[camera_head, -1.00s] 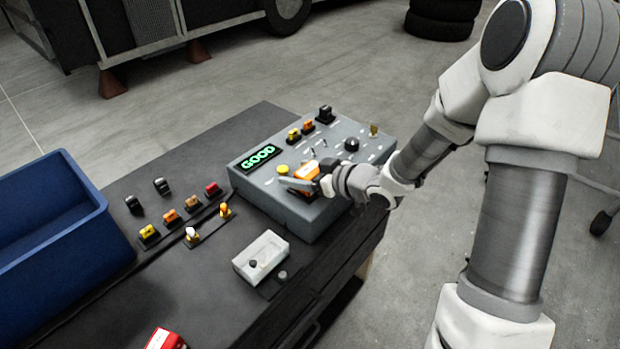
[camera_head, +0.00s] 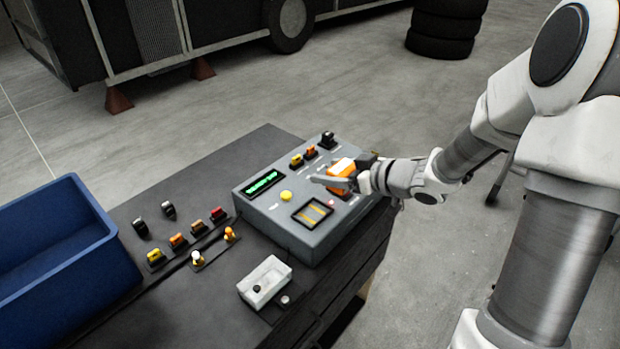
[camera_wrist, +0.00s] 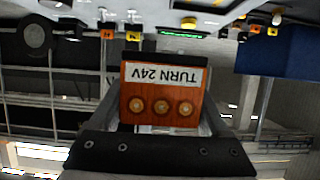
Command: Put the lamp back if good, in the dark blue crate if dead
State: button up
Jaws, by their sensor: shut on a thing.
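My gripper (camera_head: 338,181) is shut on an orange lamp module (camera_head: 342,167) and holds it above the grey test box (camera_head: 318,243). In the wrist view the lamp (camera_wrist: 162,103) sits between the fingers, with an upside-down "TURN 24V" label and several round brass contacts. The box has an open square socket (camera_head: 313,213) with yellowish strips, just below and left of the lamp. Its display (camera_head: 264,184) shows green text too small to read. The dark blue crate (camera_head: 62,262) stands at the left of the bench; its floor is partly hidden.
Several small coloured relays (camera_head: 178,241) and two black ones stand in rows between crate and box. A white box (camera_head: 265,283) with a dark knob lies near the bench's front edge. A yellow button (camera_head: 286,196) is beside the socket. Tyres (camera_head: 446,27) stand behind on the floor.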

aim_at(348, 159)
jog(key=shift+m+t+h, duration=0.6)
jog(key=shift+m, duration=0.1)
jog(key=d+r, duration=0.2)
jog(key=d+r+p, duration=0.1)
jog(key=d, duration=0.1)
jog(key=shift+w+r, duration=0.2)
jog(key=shift+r, duration=0.2)
jog(key=shift+s+a+m+t+h, duration=0.1)
jog(key=shift+m+t+h, duration=0.2)
jog(key=shift+m+h, duration=0.4)
jog(key=shift+s+f+m+t+h, duration=0.3)
jog(key=shift+s+m+t+h, duration=0.1)
jog(key=shift+m+h, duration=0.25)
jog(key=shift+s+d+f+m+h, duration=0.35)
jog(key=shift+s+f+m+h, duration=0.1)
jog(key=shift+m+h, duration=0.15)
jog(key=shift+s+t+h, duration=0.25)
jog(key=shift+s+t, duration=0.05)
jog(key=shift+s, duration=0.1)
